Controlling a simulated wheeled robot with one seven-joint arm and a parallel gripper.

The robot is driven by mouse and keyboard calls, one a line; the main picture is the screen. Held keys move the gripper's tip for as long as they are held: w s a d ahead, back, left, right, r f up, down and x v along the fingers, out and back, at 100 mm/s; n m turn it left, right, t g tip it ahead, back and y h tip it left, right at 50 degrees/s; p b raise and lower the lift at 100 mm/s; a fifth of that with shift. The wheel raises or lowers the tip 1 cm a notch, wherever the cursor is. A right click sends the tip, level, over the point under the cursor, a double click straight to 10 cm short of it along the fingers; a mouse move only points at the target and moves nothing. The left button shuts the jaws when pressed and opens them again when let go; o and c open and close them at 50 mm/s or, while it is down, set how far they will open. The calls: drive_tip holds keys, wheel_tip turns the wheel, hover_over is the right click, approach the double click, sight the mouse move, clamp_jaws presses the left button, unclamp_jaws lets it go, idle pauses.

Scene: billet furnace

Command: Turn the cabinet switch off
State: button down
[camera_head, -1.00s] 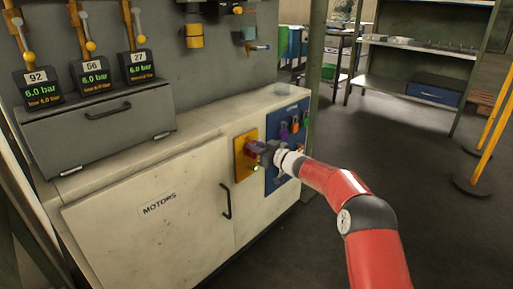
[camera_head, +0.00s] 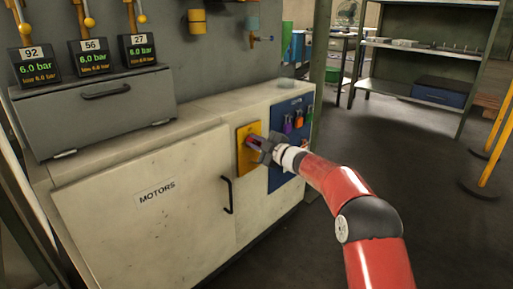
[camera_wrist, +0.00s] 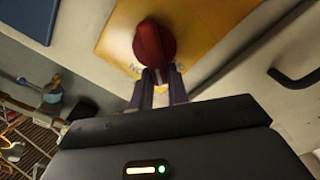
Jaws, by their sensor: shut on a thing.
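The cabinet switch is a red knob (camera_wrist: 155,42) on a yellow plate (camera_wrist: 205,22) in the wrist view. In the head view the yellow plate (camera_head: 244,161) is on the front of the pale cabinet marked MOTORS (camera_head: 126,228), with a bit of the red knob showing. My gripper (camera_head: 258,146) is at the plate and shut on the knob. In the wrist view my gripper's two fingers (camera_wrist: 160,80) meet the knob's lower part. Lettering on the plate is partly hidden by the fingers.
A blue panel (camera_head: 281,175) with several coloured padlocks is just right of the yellow plate. A black door handle (camera_head: 227,195) is to its left. A grey box (camera_head: 100,117) with gauges above stands on the cabinet. Open floor lies at right, before shelves (camera_head: 430,50) and yellow posts.

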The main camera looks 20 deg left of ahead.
drive_tip(key=n+b, duration=0.1)
drive_tip(key=f+n+b, duration=0.1)
drive_tip(key=n+b, duration=0.1)
drive_tip(key=shift+s+a+f+n, duration=0.1)
drive_tip(key=shift+s+f+n, duration=0.05)
drive_tip(key=shift+s+n, duration=0.15)
drive_tip(key=shift+f+n+b, duration=0.2)
drive_tip(key=shift+n+b, duration=0.5)
drive_tip(key=shift+n, duration=0.25)
drive_tip(key=shift+f+n+b, duration=0.15)
drive_tip(key=shift+n+b, duration=0.5)
drive_tip(key=shift+n, duration=0.3)
drive_tip(key=c, duration=1.4)
unclamp_jaws()
drive_tip(key=shift+o, duration=0.2)
drive_tip(key=shift+r, duration=0.1)
drive_tip(key=v, duration=0.7)
drive_tip(key=shift+d+b, duration=0.3)
drive_tip(key=shift+d, duration=0.1)
drive_tip(key=shift+s, duration=0.15)
